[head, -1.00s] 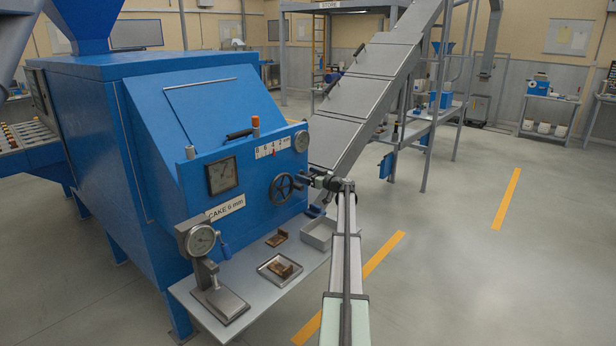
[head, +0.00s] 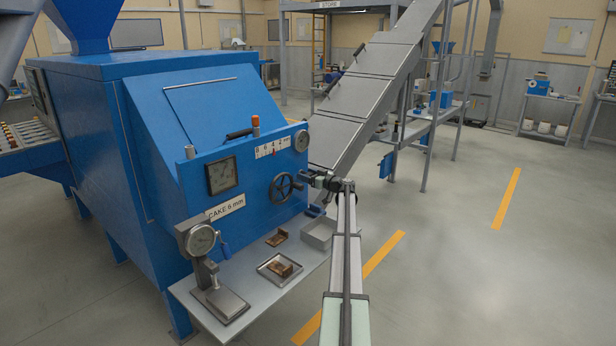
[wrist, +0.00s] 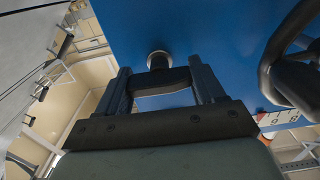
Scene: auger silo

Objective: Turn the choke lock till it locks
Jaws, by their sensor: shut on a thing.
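The choke lock, a small dark grip on a short silver stub (wrist: 157,60), stands out from the blue machine face. In the wrist view my gripper (wrist: 162,84) has a finger on either side of the dark grip (wrist: 165,77) and is shut on it. In the head view my gripper (head: 314,180) is at the panel's right edge, right of the black handwheel (head: 286,187). There the arm mostly hides the lock, and I cannot tell whether it is locked.
The handwheel's rim (wrist: 284,75) is close on the right in the wrist view. Below the panel, a grey shelf (head: 240,262) carries a dial gauge stand (head: 203,240), a tray with a brown piece (head: 280,268) and a grey box (head: 318,234). The floor to the right is clear.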

